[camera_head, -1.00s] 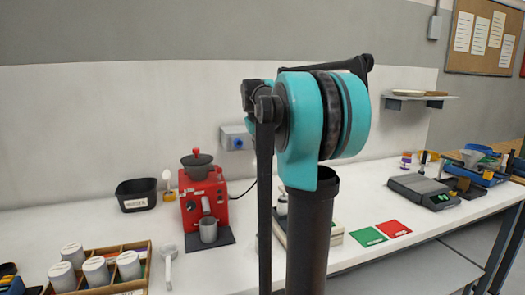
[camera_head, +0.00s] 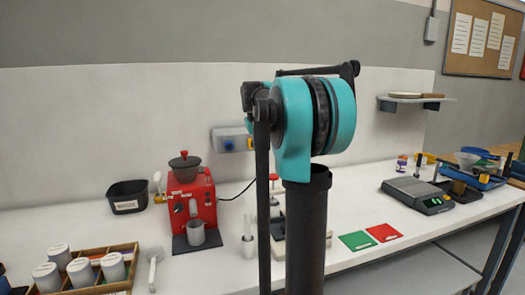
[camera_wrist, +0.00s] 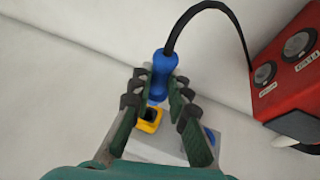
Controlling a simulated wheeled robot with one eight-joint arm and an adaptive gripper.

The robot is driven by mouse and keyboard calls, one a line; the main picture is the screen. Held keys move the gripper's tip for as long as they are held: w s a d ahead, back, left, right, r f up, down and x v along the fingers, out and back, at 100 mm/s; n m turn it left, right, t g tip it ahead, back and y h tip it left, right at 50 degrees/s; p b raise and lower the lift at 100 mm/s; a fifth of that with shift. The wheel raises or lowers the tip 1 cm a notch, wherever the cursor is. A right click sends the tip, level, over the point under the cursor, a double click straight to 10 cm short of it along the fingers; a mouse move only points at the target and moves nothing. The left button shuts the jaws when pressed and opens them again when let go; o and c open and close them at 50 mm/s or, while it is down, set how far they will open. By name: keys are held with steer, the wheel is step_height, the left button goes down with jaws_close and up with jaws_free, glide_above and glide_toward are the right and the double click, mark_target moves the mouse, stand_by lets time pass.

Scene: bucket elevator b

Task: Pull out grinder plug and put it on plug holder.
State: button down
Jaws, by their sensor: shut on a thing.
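In the wrist view my gripper (camera_wrist: 161,80) is shut on a blue plug (camera_wrist: 160,66), with a black cable (camera_wrist: 203,8) curving from its top. Just below the plug is a yellow square fitting (camera_wrist: 149,118) with a dark opening, on a grey box (camera_wrist: 160,147). I cannot tell whether the plug touches it. A blue fitting (camera_wrist: 209,135) shows partly behind the right finger. In the head view the wall box (camera_head: 219,133) shows a blue round (camera_head: 229,144) and a yellow part (camera_head: 250,143). My arm hides the gripper there.
The red grinder (camera_head: 207,198) stands on the bench left of my arm; it also shows in the wrist view (camera_wrist: 290,75). A black bin (camera_head: 127,204) and a tray with several white jars (camera_head: 112,268) are further left. A scale (camera_head: 417,195) stands at right.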

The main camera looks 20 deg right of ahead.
steer(key=shift+w, duration=1.75)
steer(key=shift+w, duration=1.75)
steer(key=c, duration=1.4)
jaws_free()
steer(key=shift+o, duration=0.2)
steer(key=shift+r, duration=0.1)
steer(key=v, duration=1.1)
steer(key=shift+s+a+r, duration=0.15)
steer(key=shift+a+r, duration=0.05)
steer(key=shift+r, duration=0.15)
